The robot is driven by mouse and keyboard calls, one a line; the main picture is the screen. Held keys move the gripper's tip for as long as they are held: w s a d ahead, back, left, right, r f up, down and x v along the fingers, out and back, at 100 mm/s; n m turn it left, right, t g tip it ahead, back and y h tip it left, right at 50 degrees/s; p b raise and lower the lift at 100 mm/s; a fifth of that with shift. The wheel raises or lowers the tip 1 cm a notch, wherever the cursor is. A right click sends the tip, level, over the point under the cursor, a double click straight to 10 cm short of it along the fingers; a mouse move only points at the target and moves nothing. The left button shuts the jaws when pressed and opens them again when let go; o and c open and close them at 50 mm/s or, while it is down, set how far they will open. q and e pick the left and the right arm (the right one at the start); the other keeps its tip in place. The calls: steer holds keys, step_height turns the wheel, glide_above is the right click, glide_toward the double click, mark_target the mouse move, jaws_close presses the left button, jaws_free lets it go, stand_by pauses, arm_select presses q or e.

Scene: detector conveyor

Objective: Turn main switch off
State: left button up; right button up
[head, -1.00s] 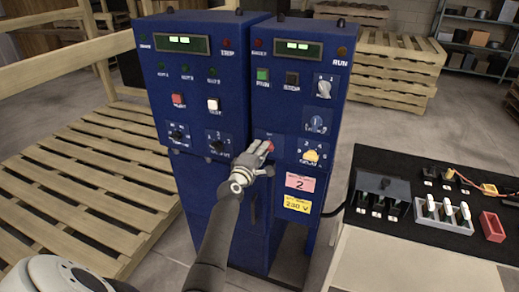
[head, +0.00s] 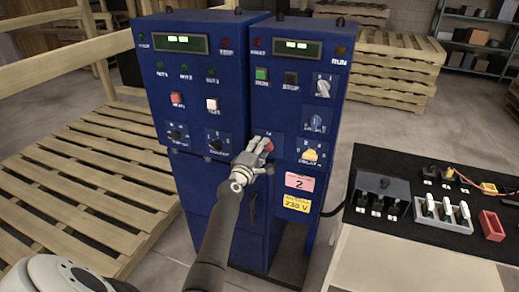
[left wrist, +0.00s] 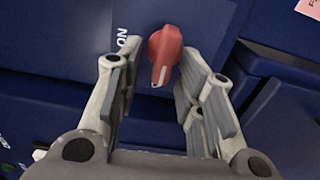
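The main switch is a red rotary knob (head: 268,144) low on the right-hand blue cabinet (head: 292,100). In the left wrist view the red knob (left wrist: 163,50) has a pale pointer mark aimed toward the hand, and white "ON" lettering is on the panel left of it. My left gripper (head: 262,150) is at the knob. In the left wrist view its fingers (left wrist: 158,62) are apart, with the knob between the tips, closer to the right finger. I cannot tell whether that finger touches it. My right gripper is not in view.
Other controls share the panel: a yellow knob (head: 311,155), a blue knob (head: 316,123) and a grey knob (head: 322,87). A bench (head: 400,258) with small switches stands at the right. Wooden pallets (head: 85,195) lie at the left.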

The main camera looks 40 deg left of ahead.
arm_select(q)
steer(key=shift+f, duration=0.1)
steer(key=v, duration=1.2)
